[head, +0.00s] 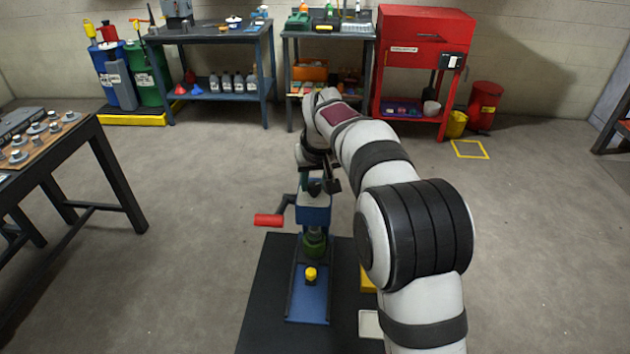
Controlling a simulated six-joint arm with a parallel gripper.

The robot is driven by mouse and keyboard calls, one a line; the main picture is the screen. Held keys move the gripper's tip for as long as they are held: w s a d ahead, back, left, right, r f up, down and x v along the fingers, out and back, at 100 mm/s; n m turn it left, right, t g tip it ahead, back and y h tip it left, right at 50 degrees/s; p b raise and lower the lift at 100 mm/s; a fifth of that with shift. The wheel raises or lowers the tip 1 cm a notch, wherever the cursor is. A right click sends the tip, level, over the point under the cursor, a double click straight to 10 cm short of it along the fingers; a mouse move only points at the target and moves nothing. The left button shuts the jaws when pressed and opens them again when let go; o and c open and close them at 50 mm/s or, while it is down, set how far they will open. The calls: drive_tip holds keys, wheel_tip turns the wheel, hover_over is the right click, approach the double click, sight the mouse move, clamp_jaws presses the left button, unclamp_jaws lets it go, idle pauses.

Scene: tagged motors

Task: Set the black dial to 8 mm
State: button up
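My gripper (324,187) is at the end of my arm, just above or at the top of a blue machine (313,216) in the middle of the head view. Its dark fingers point down, but they are small and blend with dark parts of the machine, so I cannot tell whether they are open or touching anything. I cannot make out the black dial or any millimetre marks; it may be hidden by the gripper or be among those dark parts. The machine has a red-handled crank (269,220), a green round part (314,243) and a yellow knob (310,274).
The machine stands on a dark bench (262,300). A pale tray (369,323) lies beside my arm. A table with metal parts (85,135) is at left. Workbenches (210,38) and a red cabinet (420,28) line the back wall. The floor between is clear.

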clamp_jaws()
drive_tip(key=shift+d, duration=0.1)
drive_tip(key=n+y, duration=0.1)
drive_tip(key=n, duration=0.2)
drive_tip(key=n+g+y, duration=0.1)
drive_tip(key=n, duration=0.1)
drive_tip(key=shift+w+d+n, duration=0.15)
drive_tip(key=shift+n, duration=0.25)
drive_tip(key=n+g, duration=0.1)
drive_tip(key=n, duration=0.2)
drive_tip(key=n+g+y, duration=0.1)
drive_tip(key=n, duration=0.1)
drive_tip(key=shift+w+d+f+n, duration=0.1)
drive_tip(key=shift+w+n, duration=0.05)
drive_tip(key=shift+n, duration=0.25)
drive_tip(key=o, duration=0.7)
unclamp_jaws()
drive_tip(key=shift+o, duration=0.2)
